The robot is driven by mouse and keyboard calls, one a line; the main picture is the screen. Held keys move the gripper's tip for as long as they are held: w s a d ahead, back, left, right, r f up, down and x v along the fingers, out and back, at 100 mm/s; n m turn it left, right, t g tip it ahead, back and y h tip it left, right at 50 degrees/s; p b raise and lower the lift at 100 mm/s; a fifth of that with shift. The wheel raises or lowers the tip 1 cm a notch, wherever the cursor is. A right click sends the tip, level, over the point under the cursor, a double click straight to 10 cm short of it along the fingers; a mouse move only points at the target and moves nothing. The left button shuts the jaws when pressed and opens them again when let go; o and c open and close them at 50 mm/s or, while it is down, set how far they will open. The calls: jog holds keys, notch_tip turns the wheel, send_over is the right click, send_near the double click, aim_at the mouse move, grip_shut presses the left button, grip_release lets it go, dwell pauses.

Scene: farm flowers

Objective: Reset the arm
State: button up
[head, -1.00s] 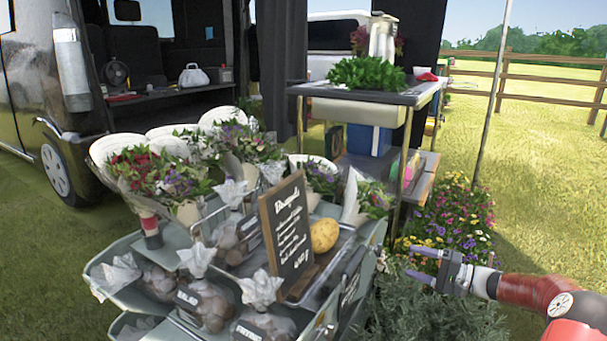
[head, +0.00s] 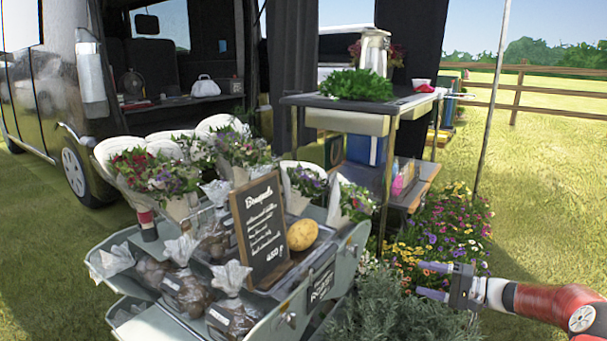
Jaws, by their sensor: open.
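My gripper (head: 432,280) is at the lower right, on the end of my red and black arm. Its two fingers point left and stand apart, with nothing between them. It is to the right of the flower cart (head: 345,262), above green bushy foliage (head: 395,312) and in front of colourful flowers (head: 440,240). No held object shows.
The cart carries wrapped bouquets (head: 150,172), a black price sign (head: 258,230), a yellow round item (head: 302,235) and several bags (head: 183,285). A table (head: 405,102) with leafy greens (head: 357,84) stands behind. A thin pole (head: 492,95) rises behind my arm. Open grass (head: 560,190) lies at right.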

jog(key=s+a+r+n+g+h, duration=0.2)
jog(key=s+a+r+g+h, duration=0.15)
jog(key=s+a, duration=0.45)
jog(key=s+a+r+n+g+h, duration=0.25)
jog(key=s+a+h, duration=0.2)
jog(key=a, duration=0.45)
jog(key=s+r+n+t+h, duration=0.1)
jog(key=s+r+h, duration=0.15)
jog(key=s, duration=0.95)
jog(key=s+r+t+h, duration=0.2)
jog(key=s+h, duration=0.2)
jog(key=s, duration=0.8)
notch_tip(320, 180, up, 13)
jog(key=p, duration=1.2)
jog(key=shift+a+p, duration=0.2)
jog(key=shift+p, duration=0.15)
jog(key=shift+s+f, duration=0.1)
